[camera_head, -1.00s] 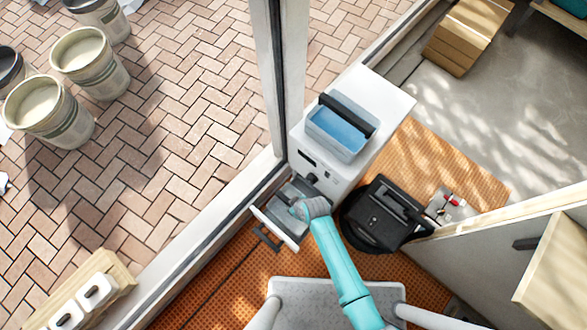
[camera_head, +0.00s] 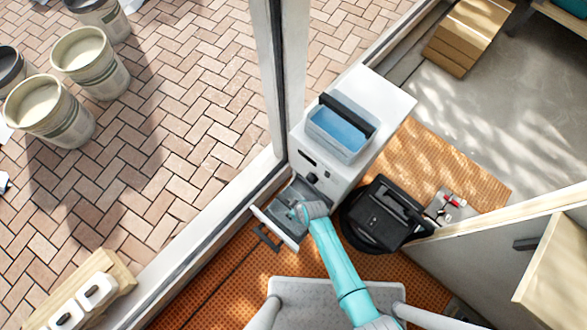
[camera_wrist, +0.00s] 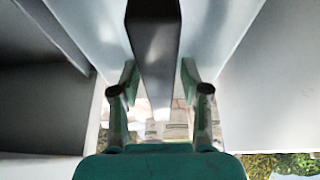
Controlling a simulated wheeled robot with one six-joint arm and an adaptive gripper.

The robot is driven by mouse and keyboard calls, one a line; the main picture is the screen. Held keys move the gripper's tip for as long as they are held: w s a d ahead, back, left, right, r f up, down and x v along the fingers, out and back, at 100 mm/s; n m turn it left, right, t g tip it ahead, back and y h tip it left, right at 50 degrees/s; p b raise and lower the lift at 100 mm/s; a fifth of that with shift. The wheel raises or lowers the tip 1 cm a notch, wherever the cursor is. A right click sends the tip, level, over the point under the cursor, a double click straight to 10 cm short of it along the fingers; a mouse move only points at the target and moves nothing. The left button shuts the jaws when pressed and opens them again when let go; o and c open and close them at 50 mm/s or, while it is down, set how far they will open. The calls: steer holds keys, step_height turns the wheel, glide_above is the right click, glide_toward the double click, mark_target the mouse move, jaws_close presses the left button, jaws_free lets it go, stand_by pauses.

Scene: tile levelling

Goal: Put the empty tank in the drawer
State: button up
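The white machine (camera_head: 375,108) stands with its drawer (camera_head: 290,244) pulled out at the lower left. My gripper (camera_head: 299,210) is over the drawer. In the wrist view my gripper (camera_wrist: 160,82) has a finger on each side of a dark bar-like handle (camera_wrist: 154,45), the pads close against it. Pale translucent walls (camera_wrist: 95,35) flank the bar; they look like the empty tank, down in the drawer and partly hidden by my gripper. Whether it rests on the drawer floor I cannot tell. A second tank (camera_head: 340,128) with blue water and a black handle stands on the machine.
A black case (camera_head: 385,215) stands just right of the drawer on the orange mat (camera_head: 450,165). A door-frame post (camera_head: 285,80) rises close to the machine's left. A pale door panel (camera_head: 500,250) is at the right. Buckets (camera_head: 48,110) stand outside on the paving.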

steer(key=v, duration=1.2)
steer(key=shift+r, duration=0.1)
steer(key=s+d+r+m+t+h, duration=0.1)
steer(key=s+d+r+m+t, duration=0.45)
steer(key=s+d+r, duration=0.45)
steer(key=s+d+r+m+t+h, duration=0.1)
steer(key=s+d+r+t, duration=0.1)
steer(key=r, duration=0.6)
steer(key=s+d+r+m+t, duration=0.2)
steer(key=s+r, duration=0.3)
steer(key=r, duration=0.4)
steer(key=s+d+r+m+t+h, duration=0.1)
steer(key=s+d+r+m+t, duration=0.1)
steer(key=r, duration=0.7)
steer(key=shift+s+d+r+t+h, duration=0.25)
steer(key=shift+s+d+t+h, duration=0.1)
steer(key=shift+s, duration=0.5)
